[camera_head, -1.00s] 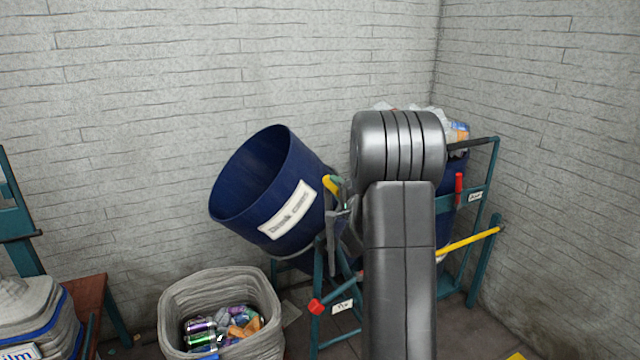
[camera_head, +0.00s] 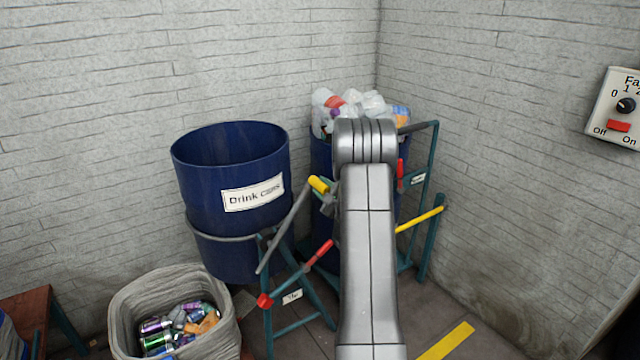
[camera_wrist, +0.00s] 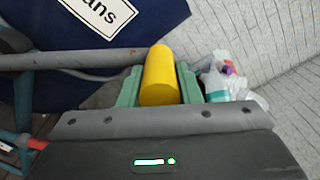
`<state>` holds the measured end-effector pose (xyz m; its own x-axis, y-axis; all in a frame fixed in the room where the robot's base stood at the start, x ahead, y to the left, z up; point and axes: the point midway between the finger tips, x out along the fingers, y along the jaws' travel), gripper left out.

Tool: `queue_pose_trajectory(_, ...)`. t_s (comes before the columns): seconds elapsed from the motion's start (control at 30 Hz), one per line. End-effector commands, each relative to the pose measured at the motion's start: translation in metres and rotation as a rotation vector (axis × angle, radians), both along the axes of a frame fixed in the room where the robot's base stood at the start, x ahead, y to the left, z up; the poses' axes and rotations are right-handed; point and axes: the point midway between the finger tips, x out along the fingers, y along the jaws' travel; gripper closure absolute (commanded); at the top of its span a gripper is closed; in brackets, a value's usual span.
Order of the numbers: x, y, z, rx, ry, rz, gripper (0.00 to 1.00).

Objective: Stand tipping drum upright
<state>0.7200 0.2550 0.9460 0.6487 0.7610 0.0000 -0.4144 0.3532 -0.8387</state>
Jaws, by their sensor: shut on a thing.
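The blue drum (camera_head: 230,190), labelled "Drink cans", hangs in a teal stand (camera_head: 300,325) and is nearly upright, leaning slightly to the left. Its mouth faces up and its inside looks empty as far as I can see. A grey lever (camera_head: 284,232) with a yellow grip (camera_head: 318,184) runs up beside the drum. My gripper (camera_wrist: 158,80) is shut on the yellow grip, its green fingers on either side. Part of the drum (camera_wrist: 100,60) also shows in the wrist view. In the head view my arm hides most of the gripper. A red-handled lever (camera_head: 318,255) is on the stand.
A grey bin (camera_head: 225,325) of cans stands at the front left, below the drum. A second blue drum (camera_head: 320,160), heaped with plastic waste (camera_head: 350,105), stands behind my arm. A control box (camera_head: 618,108) is on the right wall. Brick walls close in behind.

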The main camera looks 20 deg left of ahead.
Motion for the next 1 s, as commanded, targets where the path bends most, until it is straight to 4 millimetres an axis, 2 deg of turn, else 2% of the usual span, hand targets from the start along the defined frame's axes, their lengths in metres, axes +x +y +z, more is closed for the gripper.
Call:
queue_pose_trajectory(0.53,0.0030,-0.0032,-0.0049,0.020,0.023,-0.005,1.00)
queue_pose_trajectory(0.57,0.0029,-0.0033,-0.0050,0.020,0.023,-0.005,0.67)
queue_pose_trajectory(0.67,0.0028,-0.0030,-0.0051,0.020,0.023,-0.005,0.48)
queue_pose_trajectory(1.0,0.0004,-0.0040,-0.0049,0.019,0.022,-0.002,0.48)
